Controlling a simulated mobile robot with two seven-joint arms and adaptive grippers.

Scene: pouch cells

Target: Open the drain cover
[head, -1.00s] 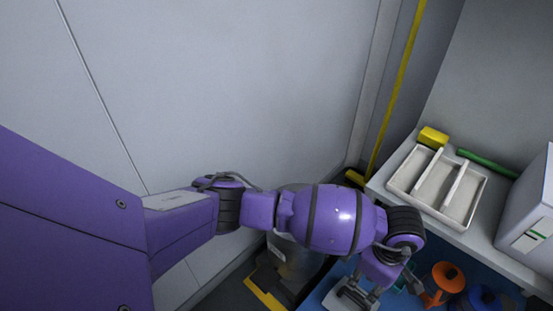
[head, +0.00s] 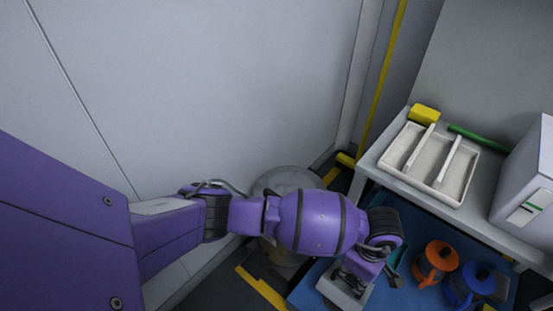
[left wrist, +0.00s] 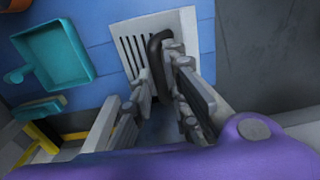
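The drain cover is a pale grey slotted plate (left wrist: 125,50) on a blue surface, with a black handle (left wrist: 154,48) standing up from it. In the head view, the plate (head: 332,289) shows partly beneath my left gripper (head: 356,277). In the left wrist view, my left gripper (left wrist: 160,72) reaches over the plate with its fingers apart, one on each side of the handle. I cannot tell whether either finger touches the handle. The plate's near part is hidden by the fingers. My right gripper is not in view.
A teal tray (left wrist: 55,58) lies beside the cover. An orange cup-like item (head: 436,262) and a blue one (head: 472,287) stand on the blue surface (head: 410,224). A grey shelf above holds a white divided tray (head: 430,165). A round translucent bin (head: 285,180) stands behind my arm.

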